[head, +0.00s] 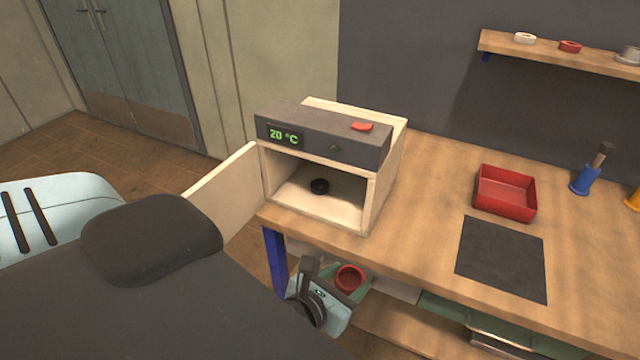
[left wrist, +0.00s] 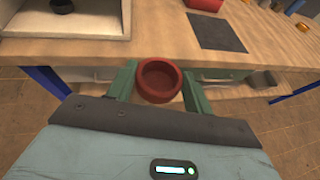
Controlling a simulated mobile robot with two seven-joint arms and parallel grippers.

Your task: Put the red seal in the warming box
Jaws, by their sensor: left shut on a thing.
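The red seal (head: 349,278) is a round red piece with a hollow middle; it also shows in the left wrist view (left wrist: 160,72). My left gripper (head: 347,280) is shut on it, with green fingers on either side in the left wrist view (left wrist: 160,84). It holds the seal in front of the bench's front edge, below and right of the warming box opening. The warming box (head: 384,190) stands on the bench, its display reading 20 °C. Its door (head: 228,190) is swung open to the left. A small black round piece (head: 319,186) lies inside. My right gripper is out of view.
The wooden bench (head: 425,185) holds a red tray (head: 505,193), a dark mat (head: 502,258) and a blue holder (head: 586,180). A wall shelf (head: 545,55) carries several small round items. Bare bench top lies between box and mat.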

